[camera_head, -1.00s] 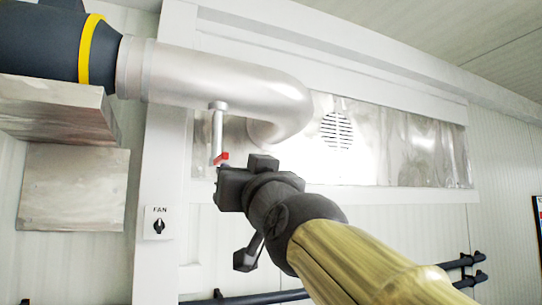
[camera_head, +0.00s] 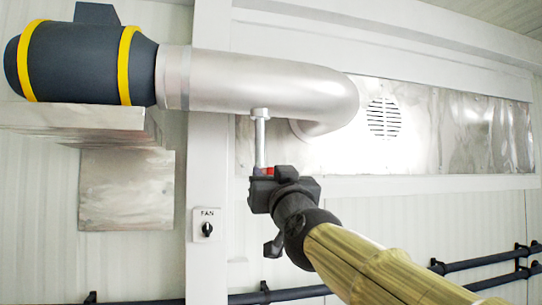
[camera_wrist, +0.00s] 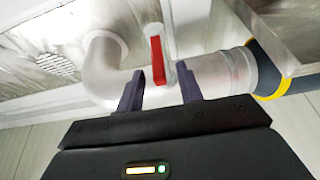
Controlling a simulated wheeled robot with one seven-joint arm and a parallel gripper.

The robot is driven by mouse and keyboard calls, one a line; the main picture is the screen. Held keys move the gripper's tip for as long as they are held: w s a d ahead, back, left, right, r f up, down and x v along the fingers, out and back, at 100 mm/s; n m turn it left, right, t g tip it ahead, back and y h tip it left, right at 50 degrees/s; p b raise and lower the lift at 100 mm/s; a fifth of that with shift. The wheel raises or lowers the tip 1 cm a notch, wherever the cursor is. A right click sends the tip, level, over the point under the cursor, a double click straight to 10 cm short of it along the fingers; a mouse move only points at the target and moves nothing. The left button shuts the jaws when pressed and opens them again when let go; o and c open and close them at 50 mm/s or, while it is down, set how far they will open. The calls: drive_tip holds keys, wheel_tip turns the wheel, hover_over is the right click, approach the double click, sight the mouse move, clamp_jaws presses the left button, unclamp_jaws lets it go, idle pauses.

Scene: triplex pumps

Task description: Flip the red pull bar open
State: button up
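The red pull bar (camera_wrist: 158,60) hangs from a thin grey rod (camera_head: 261,140) below the silver duct pipe (camera_head: 270,82). In the head view only a small red part of the bar (camera_head: 268,170) shows just above my gripper (camera_head: 264,186), which hides the rest. In the wrist view my gripper (camera_wrist: 159,72) is open. Its two dark fingers stand on either side of the bar's lower end in the picture, with space to each side. I cannot tell whether the bar's end lies between the fingers in depth.
A dark fan housing with yellow bands (camera_head: 85,62) sits on a metal shelf (camera_head: 75,118) at left. A FAN switch (camera_head: 207,226) is on the white post. A vented metal panel (camera_head: 440,130) lies behind the pipe. Dark pipes (camera_head: 470,264) run low along the wall.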

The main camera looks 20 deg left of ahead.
sight(264, 172)
drive_tip(key=shift+w+a+r+p, duration=0.3)
drive_tip(key=shift+r+p, duration=0.1)
drive_tip(key=shift+r, duration=0.15)
drive_tip(key=shift+w+a+r+p, duration=0.15)
drive_tip(key=shift+w+a+p, duration=0.05)
drive_tip(key=shift+w+p, duration=0.35)
drive_tip(key=shift+w+a+r+p, duration=0.2)
drive_tip(key=shift+w+p, duration=0.2)
drive_tip(key=shift+w, duration=0.25)
drive_tip(key=shift+s+a, duration=0.15)
drive_tip(key=shift+s, duration=0.05)
drive_tip(key=shift+w, duration=0.1)
clamp_jaws()
